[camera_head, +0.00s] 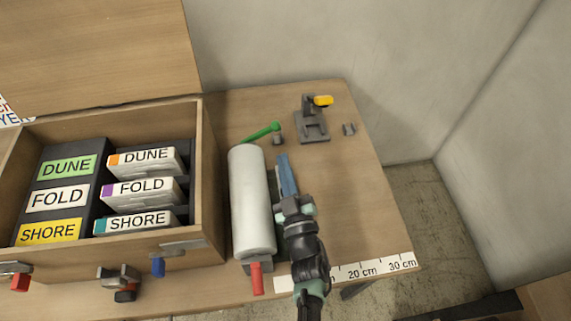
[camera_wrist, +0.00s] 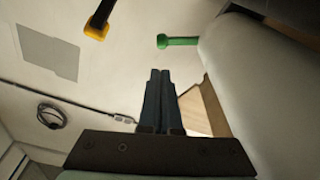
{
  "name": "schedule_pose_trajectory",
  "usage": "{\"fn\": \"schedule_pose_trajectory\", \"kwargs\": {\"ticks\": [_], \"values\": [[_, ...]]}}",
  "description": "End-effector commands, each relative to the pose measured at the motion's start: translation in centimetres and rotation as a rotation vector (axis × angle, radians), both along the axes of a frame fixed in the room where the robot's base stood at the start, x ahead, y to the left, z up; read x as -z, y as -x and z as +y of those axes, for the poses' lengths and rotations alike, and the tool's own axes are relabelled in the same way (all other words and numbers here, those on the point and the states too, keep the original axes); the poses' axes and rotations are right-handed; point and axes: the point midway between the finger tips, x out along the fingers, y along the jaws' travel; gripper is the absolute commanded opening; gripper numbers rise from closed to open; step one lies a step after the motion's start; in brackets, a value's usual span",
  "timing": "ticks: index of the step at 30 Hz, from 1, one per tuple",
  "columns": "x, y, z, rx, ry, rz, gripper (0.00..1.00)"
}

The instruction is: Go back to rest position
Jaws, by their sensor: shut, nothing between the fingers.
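My gripper (camera_head: 285,175) is over the table, just right of a white roll (camera_head: 251,200) with a red handle. Its two blue-grey fingers point toward the back of the table. In the wrist view my gripper (camera_wrist: 160,75) has its fingers together with nothing between them. The white roll (camera_wrist: 265,100) fills the right side there. A green handle (camera_wrist: 178,41) and a yellow-tipped dark handle (camera_wrist: 97,22) show ahead of the fingers.
An open wooden box (camera_head: 212,190) holds labelled blocks at left, with coloured latches in front. A grey clamp (camera_head: 312,130) with a yellow tip stands at the back right. A ruler strip (camera_head: 375,268) lies along the front edge. The table's right part is mostly clear.

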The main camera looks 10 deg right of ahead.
Motion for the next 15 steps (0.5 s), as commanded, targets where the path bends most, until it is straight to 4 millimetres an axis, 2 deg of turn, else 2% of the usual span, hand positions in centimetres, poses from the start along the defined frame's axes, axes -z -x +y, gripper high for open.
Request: {"fn": "schedule_pose_trajectory", "kwargs": {"ticks": [8, 10, 13, 14, 15], "values": [[0.0, 0.0, 0.0, 0.000, 0.000, 0.000, 0.00], [-0.6, -0.3, -0.1, 0.004, 0.000, -0.007, 0.00], [-3.5, -1.5, -0.5, 0.022, -0.003, -0.041, 0.00], [-4.9, -2.0, -0.6, 0.032, -0.003, -0.055, 0.00], [-7.2, -2.9, -0.9, 0.047, -0.007, -0.081, 0.00]]}}
